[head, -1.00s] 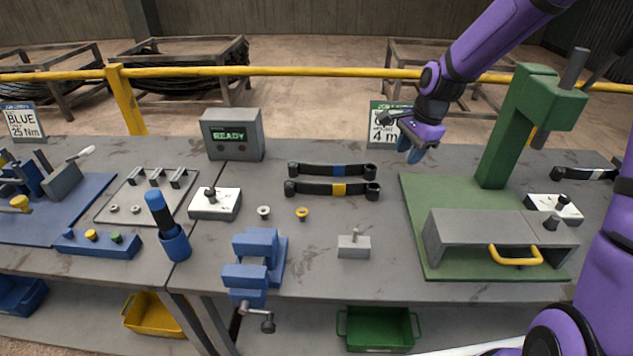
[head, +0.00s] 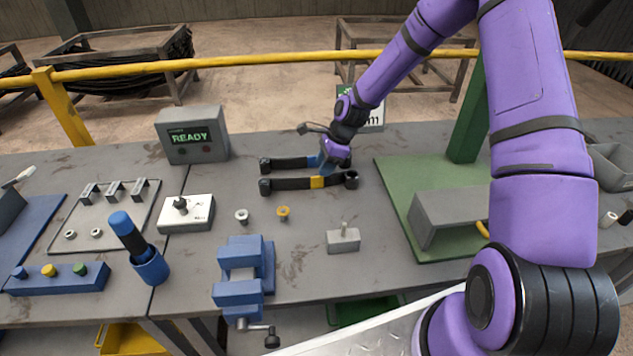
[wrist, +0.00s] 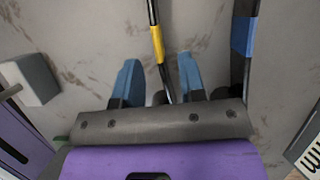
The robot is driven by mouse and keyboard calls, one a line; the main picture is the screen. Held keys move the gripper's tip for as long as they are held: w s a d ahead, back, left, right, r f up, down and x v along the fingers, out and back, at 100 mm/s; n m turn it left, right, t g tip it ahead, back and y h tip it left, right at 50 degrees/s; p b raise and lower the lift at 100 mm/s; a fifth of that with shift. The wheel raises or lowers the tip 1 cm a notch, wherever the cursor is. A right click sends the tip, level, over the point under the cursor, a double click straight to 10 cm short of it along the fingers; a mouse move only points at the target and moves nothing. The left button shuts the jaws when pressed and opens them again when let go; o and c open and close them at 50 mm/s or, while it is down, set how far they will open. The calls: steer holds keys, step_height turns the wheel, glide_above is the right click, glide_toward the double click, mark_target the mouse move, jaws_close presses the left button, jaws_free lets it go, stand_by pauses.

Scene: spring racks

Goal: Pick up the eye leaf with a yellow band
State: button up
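The eye leaf with a yellow band (head: 295,184) is a dark bar with round ends, lying on the grey bench in the head view. A similar leaf with a blue band (head: 290,163) lies just behind it. My gripper (head: 330,165) is over the right part of the two leaves and partly covers the blue-banded one. In the wrist view my gripper (wrist: 159,78) has its blue fingers spread apart, with the yellow-banded leaf (wrist: 158,50) running between them. Its near end is hidden behind the gripper body. The blue-banded leaf (wrist: 243,38) is outside the right finger.
A green press (head: 395,190) stands to the right, partly behind my arm. A blue vise (head: 240,280), a small grey block with a pin (head: 343,240) and two small bushings, one yellow (head: 283,212), are in front. The READY box (head: 192,137) stands behind left.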

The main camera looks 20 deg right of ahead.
mark_target(317, 188)
steer(key=shift+x, duration=2.75)
jaws_close()
